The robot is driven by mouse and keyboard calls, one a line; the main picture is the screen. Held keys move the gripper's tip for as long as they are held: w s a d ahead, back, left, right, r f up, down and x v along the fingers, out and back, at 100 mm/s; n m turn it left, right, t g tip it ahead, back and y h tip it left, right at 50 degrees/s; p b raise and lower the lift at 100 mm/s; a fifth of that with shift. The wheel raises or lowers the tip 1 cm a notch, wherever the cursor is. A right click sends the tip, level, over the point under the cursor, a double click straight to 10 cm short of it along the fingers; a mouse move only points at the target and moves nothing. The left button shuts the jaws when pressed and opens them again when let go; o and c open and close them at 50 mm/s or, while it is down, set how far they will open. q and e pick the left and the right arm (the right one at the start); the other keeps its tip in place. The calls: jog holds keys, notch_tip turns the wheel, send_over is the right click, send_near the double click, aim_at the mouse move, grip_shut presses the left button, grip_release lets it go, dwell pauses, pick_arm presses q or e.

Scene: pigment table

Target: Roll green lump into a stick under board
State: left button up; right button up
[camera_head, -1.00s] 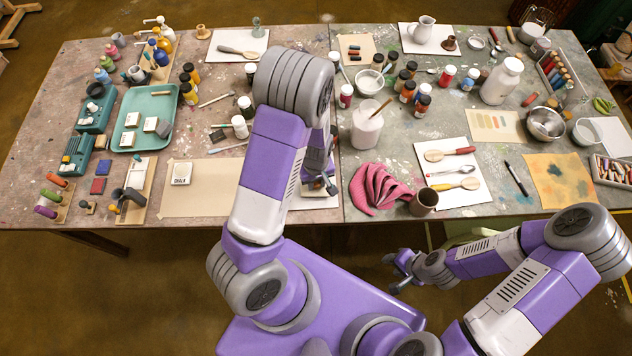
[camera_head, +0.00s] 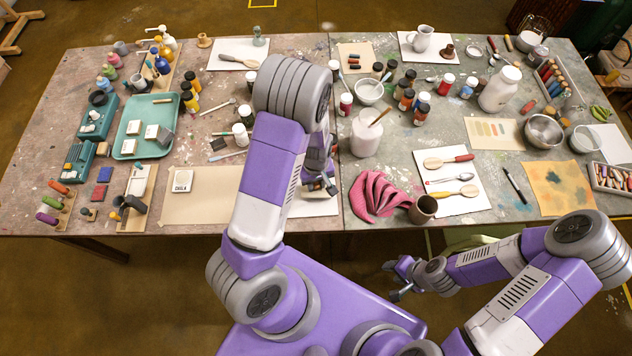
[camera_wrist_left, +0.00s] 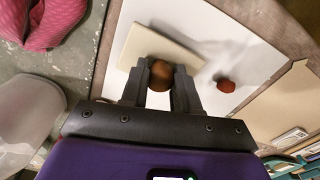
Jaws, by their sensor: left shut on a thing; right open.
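My left gripper (camera_head: 322,182) is over the white sheet (camera_head: 314,205) at the table's near edge. In the left wrist view, this gripper (camera_wrist_left: 161,88) is shut on the round brown knob (camera_wrist_left: 162,73) of a flat cream board (camera_wrist_left: 158,47). The board is over the white sheet (camera_wrist_left: 203,29); I cannot tell whether it touches it. A small reddish-brown lump (camera_wrist_left: 225,85) lies on the sheet beside the board, not under it. No green lump shows. My right gripper (camera_head: 398,281) is open and empty in front of the table, below the pink cloth.
A pink crumpled cloth (camera_head: 376,196) and a brown cup (camera_head: 424,209) stand right of the sheet. A tan mat (camera_head: 210,205) with a white labelled block (camera_head: 181,180) lies to the left. A pale jar (camera_head: 366,138) stands behind the cloth.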

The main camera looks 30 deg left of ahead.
pick_arm(q)
jog(key=shift+r+p, duration=3.1)
jog(key=shift+r, duration=0.6)
